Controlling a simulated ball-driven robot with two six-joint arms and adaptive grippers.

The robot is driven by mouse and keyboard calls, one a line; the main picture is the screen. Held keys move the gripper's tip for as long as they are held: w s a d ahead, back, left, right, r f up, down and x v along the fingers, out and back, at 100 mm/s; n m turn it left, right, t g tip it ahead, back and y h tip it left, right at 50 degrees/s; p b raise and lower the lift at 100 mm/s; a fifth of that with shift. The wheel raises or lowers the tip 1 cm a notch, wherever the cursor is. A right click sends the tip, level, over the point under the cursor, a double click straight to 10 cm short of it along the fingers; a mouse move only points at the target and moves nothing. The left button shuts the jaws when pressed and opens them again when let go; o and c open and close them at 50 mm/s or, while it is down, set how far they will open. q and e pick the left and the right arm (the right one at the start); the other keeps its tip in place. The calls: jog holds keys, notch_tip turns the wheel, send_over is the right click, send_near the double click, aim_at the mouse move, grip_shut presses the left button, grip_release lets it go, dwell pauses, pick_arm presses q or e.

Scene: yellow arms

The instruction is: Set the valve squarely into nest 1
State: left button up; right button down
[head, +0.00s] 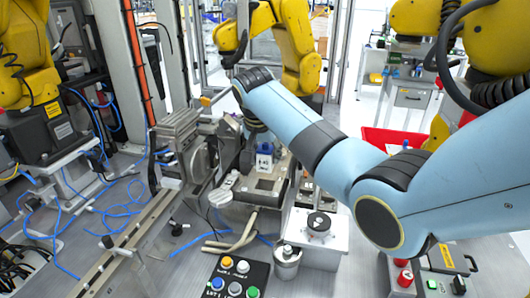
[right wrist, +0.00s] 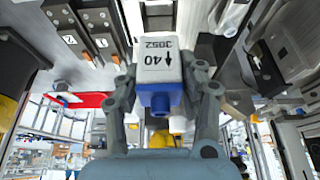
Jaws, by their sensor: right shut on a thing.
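My right gripper (right wrist: 163,78) is shut on the valve (right wrist: 157,62), a white block with a blue lower part. In the right wrist view the valve's face reads 3052 and 40 with an arrow, and a finger grips each side. In the head view the valve (head: 264,161) shows below the end of my light blue right arm, above or at a dark fixture (head: 262,187); I cannot tell whether they touch. My wrist hides most of the right gripper there. Dark blocks with small number labels (right wrist: 103,43) lie beside the valve in the wrist view. Nest 1 is not clearly identifiable. My left gripper is not in view.
A button box (head: 236,279) and a white block with a black disc (head: 319,224) stand in front. A grey machine unit (head: 184,140) stands left of the fixture. A red tray (head: 392,139) is behind my right arm. Blue hoses (head: 124,209) lie on the left.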

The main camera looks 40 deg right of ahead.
aim_at(265, 172)
jog(key=shift+f, duration=0.75)
notch_tip(265, 172, down, 2)
jog(key=shift+w+f+b, duration=0.1)
jog(key=shift+b, duration=1.1)
jog(key=shift+f+b, duration=0.3)
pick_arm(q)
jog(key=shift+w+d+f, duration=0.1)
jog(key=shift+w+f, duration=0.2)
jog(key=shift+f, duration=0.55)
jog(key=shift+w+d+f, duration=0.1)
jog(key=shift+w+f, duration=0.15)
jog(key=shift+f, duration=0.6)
pick_arm(e)
jog(key=shift+f, duration=0.75)
jog(key=c, duration=0.7)
grip_release()
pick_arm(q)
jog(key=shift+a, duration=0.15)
